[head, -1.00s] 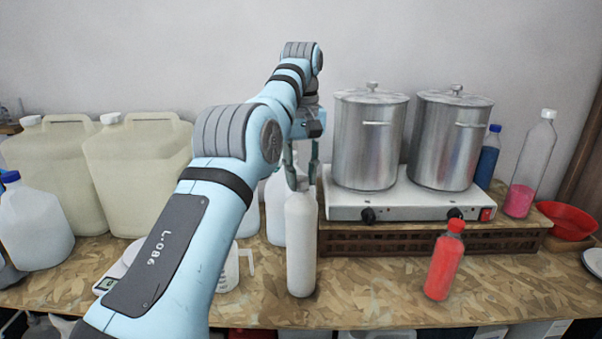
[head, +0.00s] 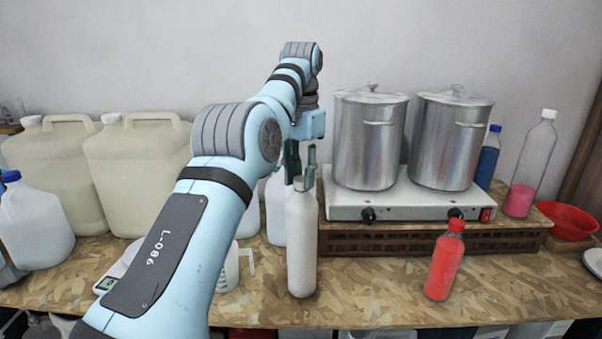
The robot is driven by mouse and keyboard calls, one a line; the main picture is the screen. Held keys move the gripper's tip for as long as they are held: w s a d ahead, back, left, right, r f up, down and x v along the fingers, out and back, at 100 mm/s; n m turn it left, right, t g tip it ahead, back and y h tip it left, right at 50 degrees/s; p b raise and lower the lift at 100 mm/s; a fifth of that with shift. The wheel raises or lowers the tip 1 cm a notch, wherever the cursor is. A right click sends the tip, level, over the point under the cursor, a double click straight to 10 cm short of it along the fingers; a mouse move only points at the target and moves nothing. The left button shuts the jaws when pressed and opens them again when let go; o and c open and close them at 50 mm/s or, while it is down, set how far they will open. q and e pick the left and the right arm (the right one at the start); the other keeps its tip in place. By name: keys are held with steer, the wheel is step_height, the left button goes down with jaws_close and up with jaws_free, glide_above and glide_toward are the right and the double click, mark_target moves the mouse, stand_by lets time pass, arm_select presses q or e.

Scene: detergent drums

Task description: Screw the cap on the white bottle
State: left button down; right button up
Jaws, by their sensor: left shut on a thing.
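The white bottle (head: 301,245) stands upright near the front middle of the wooden bench. My left gripper (head: 302,182) points down at the bottle's top, its two dark green fingers closed around the cap at the neck. The cap is mostly hidden between the fingers, so I cannot see how it sits on the thread. My right gripper is not in view.
A hot plate (head: 400,203) with two steel pots (head: 368,140) stands right of the bottle. A red bottle (head: 444,265) stands at the front right. Large jugs (head: 137,175) crowd the left. The bench between the white and red bottles is clear.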

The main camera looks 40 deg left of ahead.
arm_select(q)
steer(key=m, duration=0.5)
steer(key=shift+m, duration=0.4)
steer(key=c, duration=1.6)
jaws_free()
steer(key=shift+o, duration=0.6)
steer(key=shift+a+f, duration=0.1)
steer(key=shift+w, duration=0.1)
